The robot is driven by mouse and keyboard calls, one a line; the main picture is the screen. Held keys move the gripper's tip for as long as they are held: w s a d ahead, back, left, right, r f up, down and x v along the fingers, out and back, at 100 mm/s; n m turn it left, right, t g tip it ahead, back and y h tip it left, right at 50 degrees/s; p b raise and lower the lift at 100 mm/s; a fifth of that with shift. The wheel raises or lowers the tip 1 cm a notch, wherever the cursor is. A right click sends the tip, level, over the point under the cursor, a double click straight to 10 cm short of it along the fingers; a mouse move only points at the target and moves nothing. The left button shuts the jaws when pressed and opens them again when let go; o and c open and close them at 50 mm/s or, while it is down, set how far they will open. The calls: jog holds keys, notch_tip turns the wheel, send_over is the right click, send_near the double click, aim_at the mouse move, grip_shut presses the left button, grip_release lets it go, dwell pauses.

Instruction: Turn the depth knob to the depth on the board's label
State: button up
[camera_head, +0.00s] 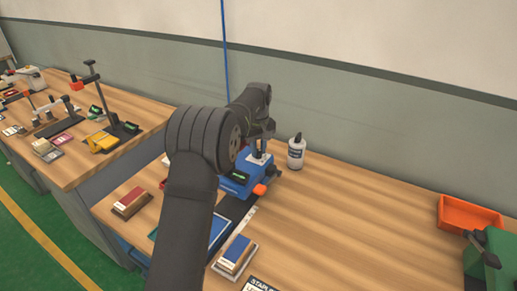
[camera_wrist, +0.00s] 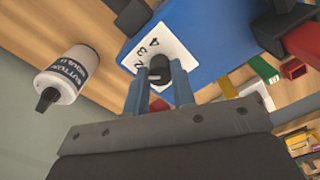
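The depth knob (camera_wrist: 158,68) is black and stands on a white dial plate (camera_wrist: 172,42) on the blue machine (camera_wrist: 215,28). The figures 2, 3 and 4 show on the plate in the wrist view; which one the knob points at is unclear. My gripper (camera_wrist: 159,75) has one finger on each side of the knob; I cannot tell whether they press on it. In the head view my gripper (camera_head: 262,140) is over the blue machine (camera_head: 232,188), mostly hidden by my arm. A small board (camera_head: 236,252) with a blue top lies on the bench; no depth label is readable.
A white bottle (camera_head: 296,153) stands close behind the machine; it shows in the wrist view (camera_wrist: 67,76). Another board (camera_head: 130,203) lies left of my arm. An orange bin (camera_head: 468,214) is at far right. The bench between bottle and bin is clear.

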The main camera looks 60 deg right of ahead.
jog(key=c, duration=0.3)
jog(key=shift+c, duration=0.2)
jog(key=m, duration=0.3)
jog(key=shift+m, duration=0.4)
jog(key=m, duration=0.3)
jog(key=shift+m, duration=0.3)
jog(key=m, duration=0.4)
jog(key=shift+m, duration=2.2)
